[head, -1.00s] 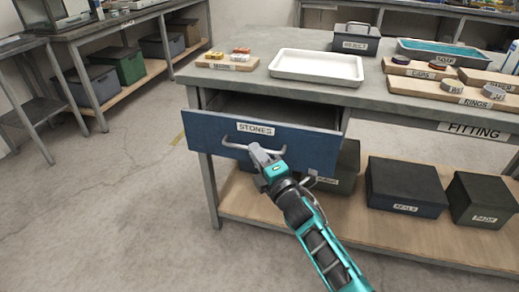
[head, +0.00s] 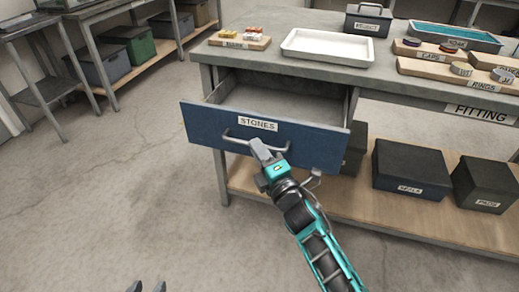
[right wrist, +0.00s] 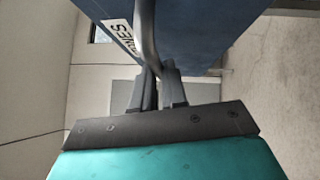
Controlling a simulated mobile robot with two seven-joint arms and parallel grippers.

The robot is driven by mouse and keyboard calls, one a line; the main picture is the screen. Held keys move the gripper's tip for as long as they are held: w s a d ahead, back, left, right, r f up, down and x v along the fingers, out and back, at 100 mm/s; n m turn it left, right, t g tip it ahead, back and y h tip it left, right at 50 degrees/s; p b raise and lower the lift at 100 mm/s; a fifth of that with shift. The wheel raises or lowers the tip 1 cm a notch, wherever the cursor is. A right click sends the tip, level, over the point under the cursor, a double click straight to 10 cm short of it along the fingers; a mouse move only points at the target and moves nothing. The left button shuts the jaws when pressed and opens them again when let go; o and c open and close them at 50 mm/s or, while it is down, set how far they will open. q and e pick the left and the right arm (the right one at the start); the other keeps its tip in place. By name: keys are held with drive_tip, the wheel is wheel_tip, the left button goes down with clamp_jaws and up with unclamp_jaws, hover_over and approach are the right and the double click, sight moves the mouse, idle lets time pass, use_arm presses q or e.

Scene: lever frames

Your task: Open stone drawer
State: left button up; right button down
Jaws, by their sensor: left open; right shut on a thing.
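The blue drawer (head: 315,149), labelled STONES, stands partly out under the bench top. Its grey interior shows bare where visible. My right gripper (head: 262,158) is shut on the drawer's grey bar handle (head: 234,143). In the right wrist view, the handle (right wrist: 147,38) runs down between the fingers (right wrist: 158,90), close to the blue drawer front (right wrist: 200,30). My left gripper (head: 147,287) shows only its two fingertips at the bottom edge, apart and empty, well away from the drawer.
On the bench top (head: 380,82) stand a white tray (head: 328,60), a labelled wooden board (head: 238,44) and a dark container (head: 367,24). Dark boxes (head: 411,165) sit on the lower shelf. Floor in front of the drawer and to its left is clear.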

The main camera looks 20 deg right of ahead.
drive_tip(key=c, duration=1.3)
unclamp_jaws()
drive_tip(key=shift+o, duration=0.7)
drive_tip(key=p+v, duration=0.1)
drive_tip(key=v, duration=1.2)
